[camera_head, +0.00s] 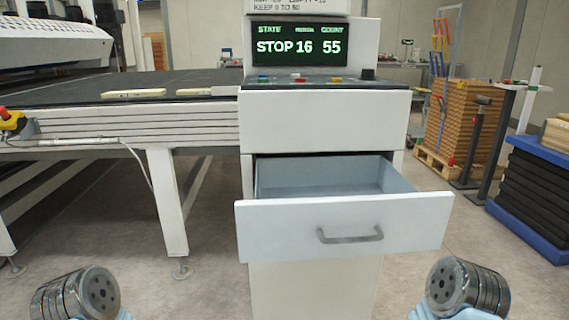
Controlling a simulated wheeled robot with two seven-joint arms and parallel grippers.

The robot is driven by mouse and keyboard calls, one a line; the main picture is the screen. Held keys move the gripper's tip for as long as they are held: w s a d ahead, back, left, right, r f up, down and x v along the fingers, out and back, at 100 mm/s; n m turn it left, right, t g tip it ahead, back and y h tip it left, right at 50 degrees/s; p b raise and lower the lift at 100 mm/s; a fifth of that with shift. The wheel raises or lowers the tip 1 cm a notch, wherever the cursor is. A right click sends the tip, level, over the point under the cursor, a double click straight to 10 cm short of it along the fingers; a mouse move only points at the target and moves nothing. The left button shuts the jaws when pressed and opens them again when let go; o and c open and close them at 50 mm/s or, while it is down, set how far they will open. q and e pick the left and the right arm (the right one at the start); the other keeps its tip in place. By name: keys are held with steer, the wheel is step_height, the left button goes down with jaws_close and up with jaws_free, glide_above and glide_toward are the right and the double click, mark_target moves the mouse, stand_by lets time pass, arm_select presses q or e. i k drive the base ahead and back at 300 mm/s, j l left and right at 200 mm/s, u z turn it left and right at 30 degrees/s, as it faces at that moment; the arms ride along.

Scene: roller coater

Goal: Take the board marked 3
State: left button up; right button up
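A pale wooden board (133,94) lies flat on the dark conveyor bed near its front edge. A second pale piece (222,91) lies to its right, partly hidden by the control cabinet. No number can be read on either, so I cannot tell which is board 3. The rounded metal ends of my two arms show at the bottom left and bottom right corners. No gripper fingers show in this view.
A white cabinet drawer (280,229) with a grey handle (349,236) stands pulled out, and its visible inside looks empty. Above it, a display (299,45) reads STOP 16 55. A red button (11,116) is at far left. Stacked brown boards (464,125) stand at right.

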mark_target(148, 94)
steer(key=j, duration=0.75)
steer(key=i+j, duration=0.1)
steer(key=j, duration=0.65)
steer(key=i+j, duration=0.1)
steer(key=j, duration=1.4)
steer(key=i, duration=0.1)
